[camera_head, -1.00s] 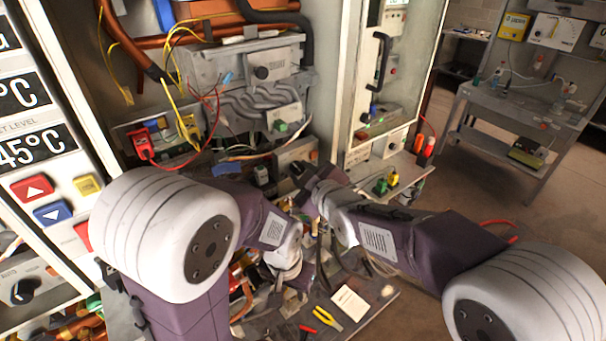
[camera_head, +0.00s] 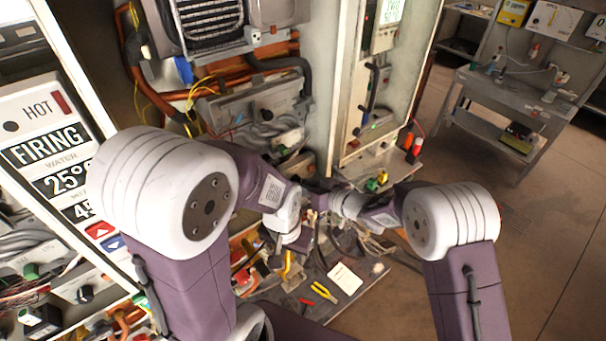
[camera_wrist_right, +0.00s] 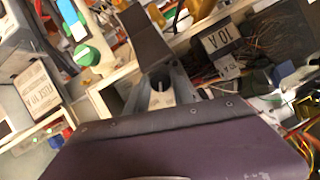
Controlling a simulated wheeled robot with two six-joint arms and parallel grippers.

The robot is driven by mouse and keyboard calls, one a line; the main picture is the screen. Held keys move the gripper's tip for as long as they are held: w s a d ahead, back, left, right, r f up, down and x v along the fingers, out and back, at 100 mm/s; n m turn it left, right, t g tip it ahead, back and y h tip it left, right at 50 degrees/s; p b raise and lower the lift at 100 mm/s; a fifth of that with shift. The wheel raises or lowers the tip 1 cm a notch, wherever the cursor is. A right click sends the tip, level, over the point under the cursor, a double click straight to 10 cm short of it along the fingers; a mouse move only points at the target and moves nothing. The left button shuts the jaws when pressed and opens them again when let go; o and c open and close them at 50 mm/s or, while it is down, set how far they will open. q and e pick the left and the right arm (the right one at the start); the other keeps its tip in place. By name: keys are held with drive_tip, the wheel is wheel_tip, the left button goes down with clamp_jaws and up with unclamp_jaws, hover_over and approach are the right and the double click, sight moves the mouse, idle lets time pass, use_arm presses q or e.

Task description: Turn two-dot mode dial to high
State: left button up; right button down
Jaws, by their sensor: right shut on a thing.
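No two-dot mark can be made out on any dial. A black dial (camera_head: 85,294) is on the lower left panel in the head view, and a green knob (camera_wrist_right: 88,55) is at the upper left of the right wrist view. My right gripper (camera_head: 314,193) reaches in from the right at mid-height, beside the open unit. In the right wrist view its dark fingers (camera_wrist_right: 147,38) look closed together. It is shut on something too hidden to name. My left gripper (camera_head: 299,240) is lower, over the cluttered bench; its fingers are too small to read.
A left panel (camera_head: 45,148) reads HOT and FIRING, with red and blue arrow buttons below. A tall glass-fronted cabinet (camera_head: 383,75) stands behind the grippers. Pliers (camera_head: 324,291) and a pale note (camera_head: 344,279) lie on the bench (camera_head: 365,290).

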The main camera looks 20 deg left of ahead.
drive_tip(key=shift+w+r+m+g+y+p, duration=0.2)
drive_tip(key=shift+r+m+g+y+p, duration=0.15)
drive_tip(key=shift+m+p, duration=0.35)
drive_tip(key=shift+m+g+y+p, duration=0.25)
drive_tip(key=shift+m+p, duration=0.15)
drive_tip(key=shift+m, duration=0.2)
drive_tip(key=c, duration=1.4)
unclamp_jaws()
drive_tip(key=shift+o, duration=0.2)
drive_tip(key=shift+d+f, duration=0.1)
drive_tip(key=shift+d, duration=0.05)
drive_tip(key=shift+f, duration=0.1)
